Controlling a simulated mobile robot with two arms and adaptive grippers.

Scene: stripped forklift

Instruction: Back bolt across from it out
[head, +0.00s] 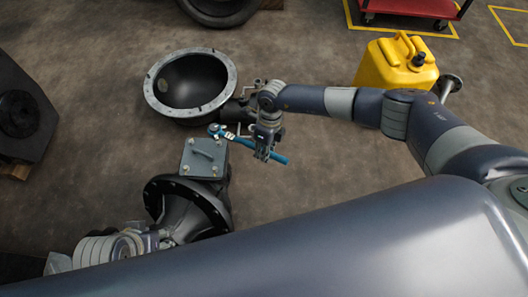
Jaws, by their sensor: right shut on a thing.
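My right gripper (266,147) is shut on a blue-handled wrench (281,158), right of the plate. The wrench head (215,130) reaches left to the plate's far right corner. I cannot tell if it sits on a bolt there, as the head covers that spot. My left gripper (160,239) is low at the left beside the housing; its fingers are too small and dark to read.
A black bowl-shaped housing with a pale rim (150,100) lies on the floor behind the plate. A yellow can (393,65) stands behind my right arm. A red cart (410,8) is at the back. A dark block (20,115) is at the left. Floor between is open.

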